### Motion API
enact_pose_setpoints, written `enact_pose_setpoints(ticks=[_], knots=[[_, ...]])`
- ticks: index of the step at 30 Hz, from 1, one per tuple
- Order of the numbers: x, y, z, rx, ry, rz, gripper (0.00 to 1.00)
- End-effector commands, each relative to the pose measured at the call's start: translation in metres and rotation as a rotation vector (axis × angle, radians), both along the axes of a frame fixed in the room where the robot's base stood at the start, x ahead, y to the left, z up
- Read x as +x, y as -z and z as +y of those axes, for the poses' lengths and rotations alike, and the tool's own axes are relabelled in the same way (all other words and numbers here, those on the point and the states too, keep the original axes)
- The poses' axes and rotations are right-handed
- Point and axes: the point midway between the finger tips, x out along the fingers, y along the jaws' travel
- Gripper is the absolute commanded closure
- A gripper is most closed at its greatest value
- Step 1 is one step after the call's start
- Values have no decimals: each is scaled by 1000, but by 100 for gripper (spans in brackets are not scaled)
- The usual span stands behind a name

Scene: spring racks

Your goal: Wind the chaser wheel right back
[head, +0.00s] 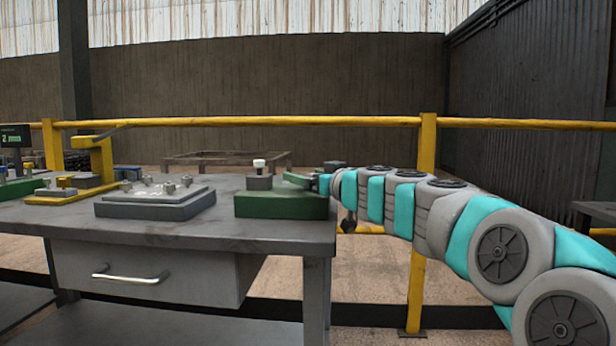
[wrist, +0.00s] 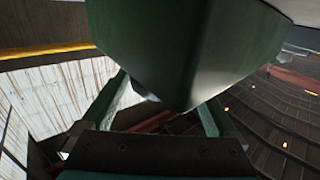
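A green block (head: 285,204) stands at the right end of the grey workbench. On its top is a grey round part (head: 259,182) with a white-capped post (head: 259,163). I cannot tell for sure which part is the chaser wheel. My gripper (head: 303,181) is at the block's right end, just above its top. In the wrist view a large dark green body (wrist: 190,50) fills the upper middle, very close. The fingers of my gripper (wrist: 165,105) stand wide apart below it; their tips are partly hidden. A small pale piece (wrist: 146,93) shows between them.
A grey stepped plate (head: 155,203) with several metal knobs lies left of the green block. A yellow stand (head: 98,165) and a small display (head: 15,137) are farther left. A yellow railing (head: 250,122) runs behind the bench (head: 60,218).

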Motion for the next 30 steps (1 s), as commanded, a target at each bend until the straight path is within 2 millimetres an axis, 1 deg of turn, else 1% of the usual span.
enact_pose_setpoints(ticks=[1,2,17,18,25,30], knots=[[0,0,0,0,0,0,14],[0,0,0,0,0,0,17],[0,0,0,0,0,0,73],[0,0,0,0,0,0,75],[0,1,0,0,-19,0,75],[0,0,-2,-1,-71,-4,75]])
